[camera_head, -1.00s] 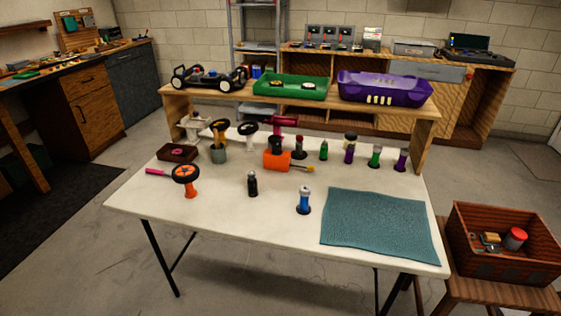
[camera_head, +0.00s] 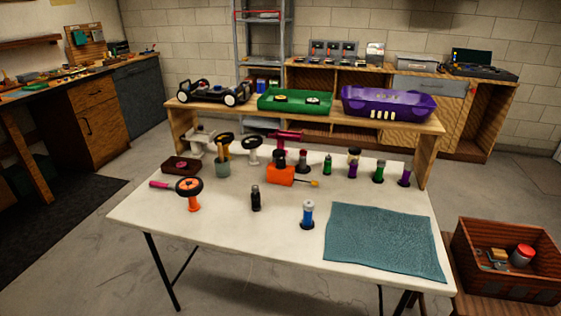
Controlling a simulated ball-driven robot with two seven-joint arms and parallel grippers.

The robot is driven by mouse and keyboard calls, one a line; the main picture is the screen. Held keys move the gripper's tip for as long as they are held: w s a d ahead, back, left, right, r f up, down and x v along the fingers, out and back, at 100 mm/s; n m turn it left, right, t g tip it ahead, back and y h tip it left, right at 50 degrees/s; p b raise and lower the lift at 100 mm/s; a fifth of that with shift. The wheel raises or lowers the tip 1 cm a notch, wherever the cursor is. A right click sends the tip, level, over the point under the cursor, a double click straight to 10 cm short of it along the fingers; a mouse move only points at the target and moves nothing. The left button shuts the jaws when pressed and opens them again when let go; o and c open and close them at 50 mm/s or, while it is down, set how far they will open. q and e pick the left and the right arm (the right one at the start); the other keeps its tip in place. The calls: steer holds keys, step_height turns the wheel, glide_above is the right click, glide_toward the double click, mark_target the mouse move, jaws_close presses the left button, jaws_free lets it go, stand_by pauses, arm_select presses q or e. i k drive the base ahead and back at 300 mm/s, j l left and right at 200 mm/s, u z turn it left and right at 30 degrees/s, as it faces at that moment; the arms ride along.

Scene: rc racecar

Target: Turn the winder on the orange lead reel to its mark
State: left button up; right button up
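The orange lead reel (camera_head: 193,202) stands upright at the front left of the white table (camera_head: 265,240). It has an orange stem and base with a dark round wheel (camera_head: 189,187) on top. A pink handle (camera_head: 160,185) lies or sticks out just left of the wheel; I cannot tell whether it is joined to it. A mark on the reel is too small to make out. Neither of my grippers is in view.
A teal mat (camera_head: 385,242) covers the table's front right. A black bottle (camera_head: 256,198) and a blue-white bottle (camera_head: 307,214) stand right of the reel. An orange block (camera_head: 280,176) and several bottles stand behind, under a raised wooden shelf (camera_head: 350,117). The front left table is clear.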

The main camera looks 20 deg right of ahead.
mark_target(280, 161)
steer(key=i+z, duration=0.1)
steer(key=z, duration=0.25)
steer(key=i+z, duration=0.1)
steer(key=z, duration=0.25)
